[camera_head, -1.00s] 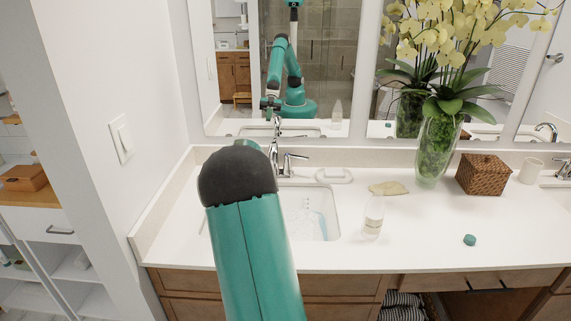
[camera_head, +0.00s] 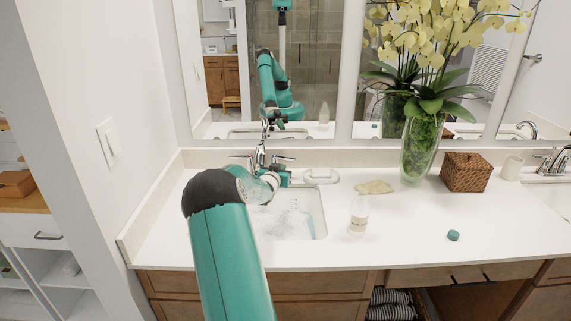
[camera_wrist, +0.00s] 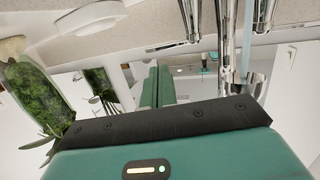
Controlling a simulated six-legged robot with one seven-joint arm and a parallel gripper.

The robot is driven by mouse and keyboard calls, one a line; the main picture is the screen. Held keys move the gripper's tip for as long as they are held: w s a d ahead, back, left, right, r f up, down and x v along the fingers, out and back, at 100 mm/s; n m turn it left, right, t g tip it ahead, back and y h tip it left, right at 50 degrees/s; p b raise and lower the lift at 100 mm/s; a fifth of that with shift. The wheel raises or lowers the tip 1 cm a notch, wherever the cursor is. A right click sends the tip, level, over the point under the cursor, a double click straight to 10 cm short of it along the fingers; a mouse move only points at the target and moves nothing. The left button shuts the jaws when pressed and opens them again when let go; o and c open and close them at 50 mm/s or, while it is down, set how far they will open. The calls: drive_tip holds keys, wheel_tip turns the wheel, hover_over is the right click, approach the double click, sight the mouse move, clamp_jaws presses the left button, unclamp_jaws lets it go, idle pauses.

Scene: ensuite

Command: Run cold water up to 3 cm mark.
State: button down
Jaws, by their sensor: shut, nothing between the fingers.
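The white sink basin (camera_head: 318,212) is set in the counter, with a bluish, clear, rippled patch (camera_head: 294,224) inside that looks like water; its depth and any 3 cm mark cannot be read. The chrome faucet (camera_head: 261,156) stands behind it, with a left handle (camera_head: 240,157) and a right handle (camera_head: 284,158). My gripper (camera_head: 286,178) is just right of the spout, below the right handle, partly hidden by my wrist.
A clear bottle (camera_head: 358,216) and a teal cap (camera_head: 453,235) stand on the counter right of the sink. A tan cloth (camera_head: 374,187), a white soap dish (camera_head: 321,177), an orchid vase (camera_head: 420,150) and a wicker box (camera_head: 466,172) are behind. A mirror backs the counter.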

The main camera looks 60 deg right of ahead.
sight(291, 160)
drive_tip(key=x, duration=0.7)
drive_tip(key=shift+w+d, duration=0.1)
drive_tip(key=shift+d, duration=0.25)
drive_tip(key=shift+s+d, duration=0.15)
drive_tip(key=shift+d, duration=0.45)
drive_tip(key=shift+s+d, duration=0.15)
drive_tip(key=shift+d, duration=0.45)
drive_tip(key=shift+r, duration=0.1)
drive_tip(key=shift+s, duration=0.1)
